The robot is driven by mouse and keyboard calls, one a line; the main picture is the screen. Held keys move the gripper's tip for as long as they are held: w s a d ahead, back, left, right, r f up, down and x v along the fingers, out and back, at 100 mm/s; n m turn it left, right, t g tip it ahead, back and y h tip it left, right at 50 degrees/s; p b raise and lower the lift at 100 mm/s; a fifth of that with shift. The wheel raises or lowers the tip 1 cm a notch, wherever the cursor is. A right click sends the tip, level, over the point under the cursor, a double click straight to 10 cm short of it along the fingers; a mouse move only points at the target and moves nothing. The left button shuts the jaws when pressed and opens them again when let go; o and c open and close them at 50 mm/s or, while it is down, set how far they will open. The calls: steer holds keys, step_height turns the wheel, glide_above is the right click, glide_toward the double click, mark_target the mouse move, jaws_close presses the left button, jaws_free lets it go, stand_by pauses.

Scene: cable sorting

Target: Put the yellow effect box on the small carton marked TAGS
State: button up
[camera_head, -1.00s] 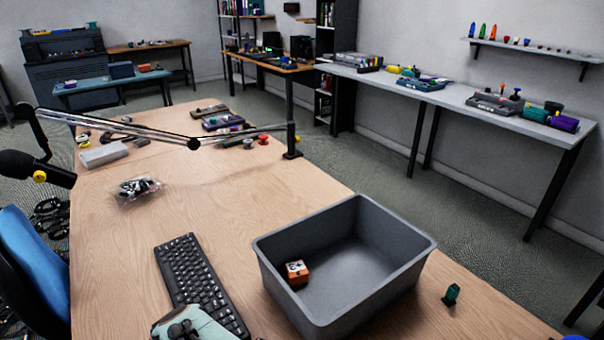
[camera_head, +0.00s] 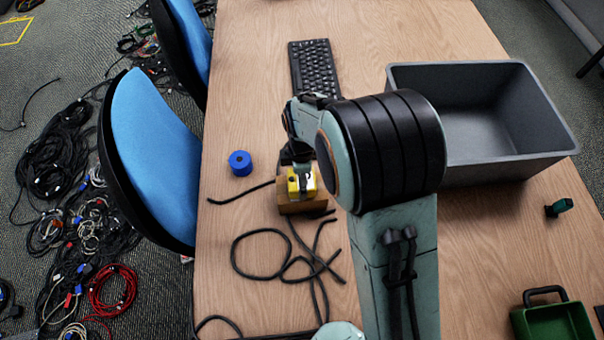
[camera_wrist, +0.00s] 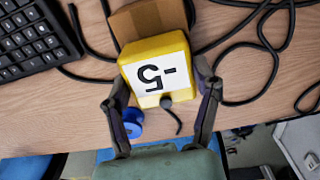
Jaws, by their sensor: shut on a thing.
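The yellow effect box (camera_head: 304,184) is held between the fingers of my gripper (camera_head: 301,163). In the wrist view the yellow box (camera_wrist: 150,50) shows a white face marked "-5", with one finger of my gripper (camera_wrist: 160,88) on each side. The small brown carton (camera_head: 299,208) is on the table directly beneath or just behind the box. The carton (camera_wrist: 140,22) also shows past the box in the wrist view, partly covered by it. I cannot tell whether box and carton touch. No TAGS lettering is readable.
Black cable (camera_head: 262,272) lies looped in front of the carton, and a blue spool (camera_head: 240,163) stands to its left. A keyboard (camera_head: 314,68) lies behind. A large grey bin (camera_head: 510,165) is at right. A green container (camera_head: 553,322) sits at lower right.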

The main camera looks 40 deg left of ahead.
steer(key=o, duration=1.2)
steer(key=shift+f, duration=0.1)
steer(key=shift+o, duration=0.2)
step_height(320, 180, up, 12)
steer(key=shift+r, duration=0.2)
steer(key=shift+d, duration=0.1)
